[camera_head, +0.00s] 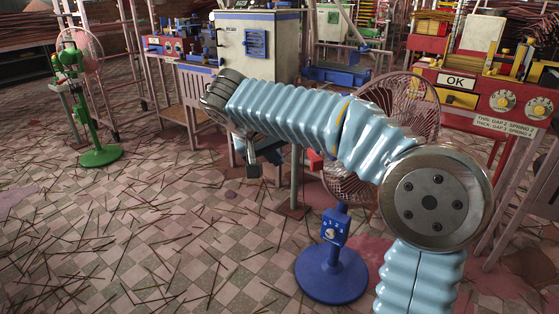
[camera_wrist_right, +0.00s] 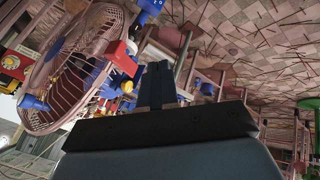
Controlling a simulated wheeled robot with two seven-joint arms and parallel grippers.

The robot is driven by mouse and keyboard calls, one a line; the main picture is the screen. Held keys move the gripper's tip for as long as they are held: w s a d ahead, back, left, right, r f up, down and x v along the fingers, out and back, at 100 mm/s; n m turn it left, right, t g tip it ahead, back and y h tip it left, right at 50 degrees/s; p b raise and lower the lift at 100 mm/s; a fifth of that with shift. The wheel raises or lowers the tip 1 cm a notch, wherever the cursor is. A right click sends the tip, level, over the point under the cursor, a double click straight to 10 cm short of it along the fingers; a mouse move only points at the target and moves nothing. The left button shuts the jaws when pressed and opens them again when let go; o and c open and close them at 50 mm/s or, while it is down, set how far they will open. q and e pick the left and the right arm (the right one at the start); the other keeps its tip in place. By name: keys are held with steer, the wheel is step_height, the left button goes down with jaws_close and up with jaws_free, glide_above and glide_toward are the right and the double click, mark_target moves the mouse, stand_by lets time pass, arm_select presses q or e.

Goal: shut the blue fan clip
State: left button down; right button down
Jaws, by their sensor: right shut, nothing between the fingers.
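The blue-based fan stands behind my right arm in the head view, with its round blue base (camera_head: 332,276) on the floor and its rust-brown cage (camera_head: 408,98) partly hidden by the arm. In the right wrist view, the cage (camera_wrist_right: 52,92) fills the left side. A small blue part (camera_wrist_right: 34,103) sits at its rim and may be the clip; whether it is open or shut I cannot tell. My right gripper (camera_head: 253,170) is left of the fan in the head view. Its fingers (camera_wrist_right: 157,82) are together, empty and apart from the fan.
A green fan (camera_head: 80,65) stands at the far left. A red machine (camera_head: 480,95) with an OK sign is at the right. A pale cabinet (camera_head: 278,45) and benches stand behind. Thin sticks litter the tiled floor (camera_head: 170,235), which is otherwise open at the left.

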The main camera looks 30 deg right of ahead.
steer(key=v, duration=0.6)
steer(key=shift+s+p, duration=0.15)
steer(key=shift+p, duration=0.2)
steer(key=shift+r, duration=0.1)
steer(key=w+a+f+n+g+y, duration=0.1)
steer(key=a+f+n+y, duration=0.15)
steer(key=f, duration=0.75)
steer(key=w+a+f+n+y, duration=0.15)
steer(key=a+f, duration=0.25)
steer(key=f, duration=0.5)
steer(key=w+a+f+n+g+y, duration=0.15)
steer(key=a+f, duration=0.25)
steer(key=f, duration=0.6)
steer(key=s+a+f+m+y, duration=0.1)
steer(key=s+a+f+y, duration=0.1)
steer(key=s+f, duration=0.8)
steer(key=s+a+f+m+y, duration=0.1)
steer(key=s+a+f+y, duration=0.2)
steer(key=s+f, duration=0.7)
step_height(320, 180, down, 7)
steer(key=shift+a+r+m, duration=0.2)
steer(key=shift+a+m, duration=0.15)
steer(key=shift+a, duration=0.35)
steer(key=shift+t+y, duration=0.25)
